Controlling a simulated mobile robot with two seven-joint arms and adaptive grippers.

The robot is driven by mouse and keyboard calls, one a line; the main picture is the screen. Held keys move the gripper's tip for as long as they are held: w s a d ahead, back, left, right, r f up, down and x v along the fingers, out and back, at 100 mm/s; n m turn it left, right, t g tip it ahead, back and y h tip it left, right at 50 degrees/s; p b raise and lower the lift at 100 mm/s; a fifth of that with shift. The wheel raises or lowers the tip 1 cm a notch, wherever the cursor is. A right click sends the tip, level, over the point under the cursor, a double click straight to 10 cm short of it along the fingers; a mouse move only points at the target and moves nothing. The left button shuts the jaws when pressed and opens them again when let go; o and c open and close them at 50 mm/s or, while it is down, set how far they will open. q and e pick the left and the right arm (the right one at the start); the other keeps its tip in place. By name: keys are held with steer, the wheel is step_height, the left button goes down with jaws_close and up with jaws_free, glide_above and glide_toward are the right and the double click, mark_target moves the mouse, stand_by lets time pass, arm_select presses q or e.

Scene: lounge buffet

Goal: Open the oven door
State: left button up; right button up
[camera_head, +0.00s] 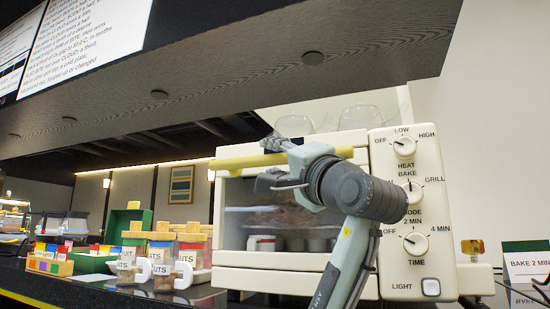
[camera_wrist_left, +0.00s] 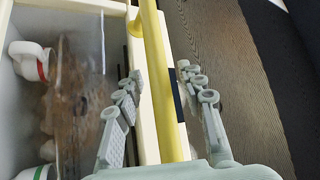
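The cream oven (camera_head: 405,265) stands on the counter, its dials on a panel at the right. Its windowed door (camera_head: 265,260) looks shut. A yellow bar handle (camera_head: 237,162) runs along the door's top edge. My left gripper (camera_head: 268,164) is at the handle in front of the door, its fingers parted. In the left wrist view the handle (camera_wrist_left: 152,30) passes between the two open fingers (camera_wrist_left: 158,78), with a gap visible beside it. My left arm hides part of the door and panel. My right gripper is not in view.
Lidded jars (camera_head: 162,262) stand left of the oven, with a green box (camera_head: 123,222) and small coloured blocks behind. Glass bowls (camera_head: 360,117) sit on top of the oven. A dark overhang (camera_head: 230,75) is above. A sign card (camera_head: 525,265) stands at right.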

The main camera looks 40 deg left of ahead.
arm_select(q)
steer(key=shift+c, duration=0.6)
jaws_close()
steer(key=shift+f, duration=0.1)
